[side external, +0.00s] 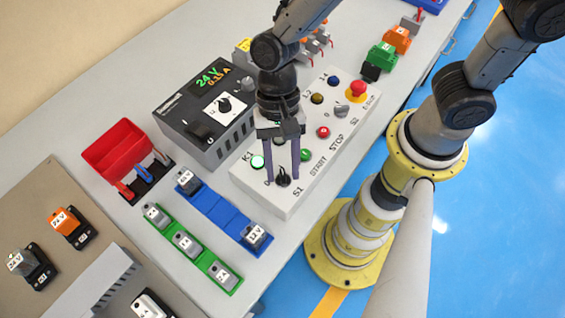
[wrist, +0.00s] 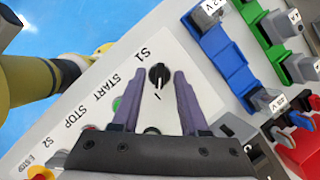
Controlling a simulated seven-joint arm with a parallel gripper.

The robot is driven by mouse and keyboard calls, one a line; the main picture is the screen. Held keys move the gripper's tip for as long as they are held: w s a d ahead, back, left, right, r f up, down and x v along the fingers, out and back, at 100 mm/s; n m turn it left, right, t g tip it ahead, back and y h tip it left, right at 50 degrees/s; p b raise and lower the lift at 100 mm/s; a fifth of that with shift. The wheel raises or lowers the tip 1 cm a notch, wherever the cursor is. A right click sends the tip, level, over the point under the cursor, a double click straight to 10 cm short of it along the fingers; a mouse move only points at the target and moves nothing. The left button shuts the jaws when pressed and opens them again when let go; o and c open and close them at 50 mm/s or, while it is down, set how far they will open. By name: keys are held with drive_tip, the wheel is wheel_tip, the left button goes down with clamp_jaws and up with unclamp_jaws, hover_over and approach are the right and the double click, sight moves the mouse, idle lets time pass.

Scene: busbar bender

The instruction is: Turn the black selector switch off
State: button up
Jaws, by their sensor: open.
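The black selector switch S1 (side external: 283,180) sits at the near left corner of the white control panel. In the wrist view the switch (wrist: 159,76) has a white pointer line, which points down the picture toward a mark that looks like "I". My gripper (side external: 282,176) is above the panel, pointing down, with its two purple fingers on either side of the switch. In the wrist view my gripper (wrist: 160,74) is open, with a gap between each finger and the knob. I cannot tell how far the fingertips are above the panel.
The panel (side external: 247,186) also carries a lit green lamp (side external: 257,162), a green START button (side external: 306,155), a red STOP button (side external: 323,132) and a red E-stop (side external: 357,90). A dark power supply (side external: 210,140) stands behind. Blue blocks (side external: 215,208) lie to the left.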

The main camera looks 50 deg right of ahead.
clamp_jaws()
drive_tip(key=shift+n, duration=0.3)
idle(0.3)
drive_tip(key=n, duration=0.2)
drive_tip(key=n+g+h, duration=0.1)
drive_tip(key=n, duration=0.1)
drive_tip(key=shift+w+a+h, duration=0.15)
drive_tip(key=shift+a+h, duration=0.05)
drive_tip(key=shift+h, duration=0.1)
drive_tip(key=n+h, duration=0.1)
drive_tip(key=n, duration=0.4)
drive_tip(key=shift+a+h, duration=0.15)
drive_tip(key=shift+h, duration=0.25)
drive_tip(key=n+h, duration=0.1)
drive_tip(key=n, duration=0.3)
drive_tip(key=shift+a+h, duration=0.2)
drive_tip(key=shift+h, duration=0.2)
drive_tip(key=shift+a+n+t+h, duration=0.1)
drive_tip(key=shift+n+t+h, duration=0.4)
drive_tip(key=shift+n, duration=1.6)
